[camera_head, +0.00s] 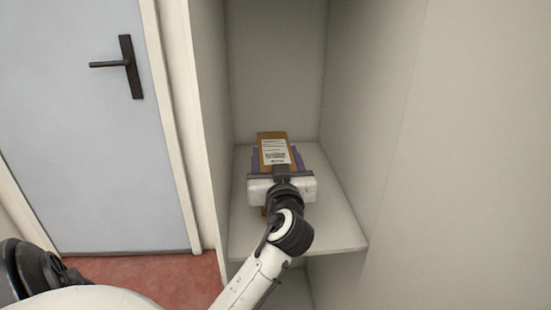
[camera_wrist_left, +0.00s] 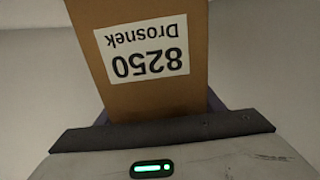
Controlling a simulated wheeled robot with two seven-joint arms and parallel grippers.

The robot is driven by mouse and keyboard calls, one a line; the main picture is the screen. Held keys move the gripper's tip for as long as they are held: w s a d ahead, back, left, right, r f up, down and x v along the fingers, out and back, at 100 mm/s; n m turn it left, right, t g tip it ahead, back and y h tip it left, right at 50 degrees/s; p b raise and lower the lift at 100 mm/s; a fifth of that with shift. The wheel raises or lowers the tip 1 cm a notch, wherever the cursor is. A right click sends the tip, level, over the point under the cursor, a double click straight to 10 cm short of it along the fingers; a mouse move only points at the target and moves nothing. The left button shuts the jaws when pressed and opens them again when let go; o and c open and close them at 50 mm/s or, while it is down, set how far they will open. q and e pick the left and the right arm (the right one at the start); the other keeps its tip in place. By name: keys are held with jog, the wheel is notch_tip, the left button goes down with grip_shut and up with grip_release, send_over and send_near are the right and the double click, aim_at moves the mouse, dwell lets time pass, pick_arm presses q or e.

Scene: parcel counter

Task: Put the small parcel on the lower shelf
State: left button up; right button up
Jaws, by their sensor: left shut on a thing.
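The small parcel (camera_head: 267,138) is a brown cardboard box with a white label, inside the shelf unit. My left gripper (camera_head: 276,160) reaches into the compartment and is shut on the parcel, with its purple-grey fingers on either side. In the left wrist view the parcel (camera_wrist_left: 190,85) fills the middle, its label reading "8250 Drosnek" upside down. The shelf board (camera_head: 338,230) lies beneath the gripper and parcel. I cannot tell whether the parcel touches the board. My right gripper does not show.
The compartment has tall side walls, the right one (camera_head: 365,100) close to my arm. Another space (camera_head: 292,290) opens below the shelf board. A pale blue door (camera_head: 80,150) with a dark handle stands at the left, above a red floor (camera_head: 150,275).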

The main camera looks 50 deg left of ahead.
pick_arm(q)
jog(key=shift+r, duration=0.2)
jog(key=shift+f, duration=0.15)
jog(key=o, duration=1.2)
jog(key=shift+f, duration=0.15)
jog(key=shift+c, duration=0.2)
jog(key=o, duration=0.4)
